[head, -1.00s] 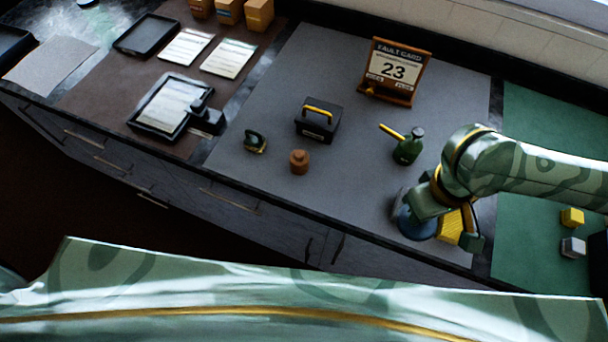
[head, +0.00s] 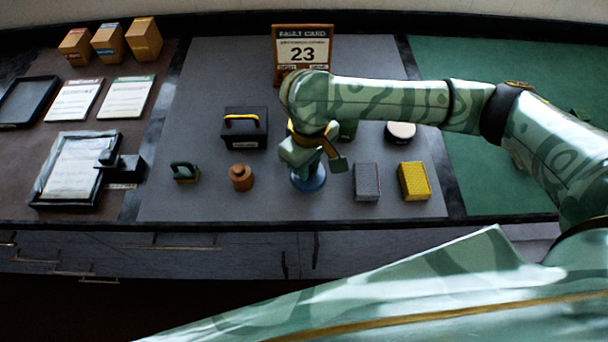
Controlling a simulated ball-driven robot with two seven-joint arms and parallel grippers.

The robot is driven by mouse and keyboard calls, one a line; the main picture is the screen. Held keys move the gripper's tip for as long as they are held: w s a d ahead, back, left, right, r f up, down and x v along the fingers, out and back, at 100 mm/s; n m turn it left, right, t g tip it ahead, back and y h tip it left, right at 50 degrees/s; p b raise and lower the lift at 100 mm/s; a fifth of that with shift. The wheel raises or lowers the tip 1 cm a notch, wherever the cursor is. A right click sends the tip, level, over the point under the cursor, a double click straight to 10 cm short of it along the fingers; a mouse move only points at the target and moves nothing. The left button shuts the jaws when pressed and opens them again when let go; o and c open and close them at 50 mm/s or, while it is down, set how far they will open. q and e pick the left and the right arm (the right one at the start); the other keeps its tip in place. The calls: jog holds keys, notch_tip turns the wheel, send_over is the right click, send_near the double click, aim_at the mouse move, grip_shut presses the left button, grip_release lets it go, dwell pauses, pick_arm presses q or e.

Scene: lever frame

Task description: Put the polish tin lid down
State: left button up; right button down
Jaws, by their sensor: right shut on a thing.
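My right gripper (head: 318,163) points down over the grey mat, its jaws shut on a round blue piece, which I take to be the polish tin lid (head: 309,182). The lid shows below the fingers, between a brown knobbed jar and a grey block. I cannot tell whether it touches the mat. A round tin with a pale top (head: 401,131), perhaps the open polish tin, stands farther back to the right, partly behind my forearm. My left gripper is not in view.
On the grey mat (head: 205,95) are the brown jar (head: 241,178), grey block (head: 366,182), yellow block (head: 414,181), green-handled tool (head: 185,172), black box (head: 245,128) and fault card stand (head: 303,50). A green can (head: 348,130) is mostly hidden behind my arm.

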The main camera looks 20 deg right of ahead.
jog(key=shift+w+a+f, duration=0.1)
jog(key=shift+w+f, duration=0.1)
jog(key=shift+f, duration=0.05)
jog(key=f+b, duration=0.3)
jog(key=f, duration=0.1)
jog(key=shift+w+a, duration=0.1)
jog(key=shift+w, duration=0.2)
jog(key=shift+r, duration=0.1)
jog(key=c, duration=1.3)
grip_release()
notch_tip(320, 180, up, 12)
jog(key=p, duration=0.6)
jog(key=shift+r, duration=0.1)
jog(key=shift+s, duration=0.1)
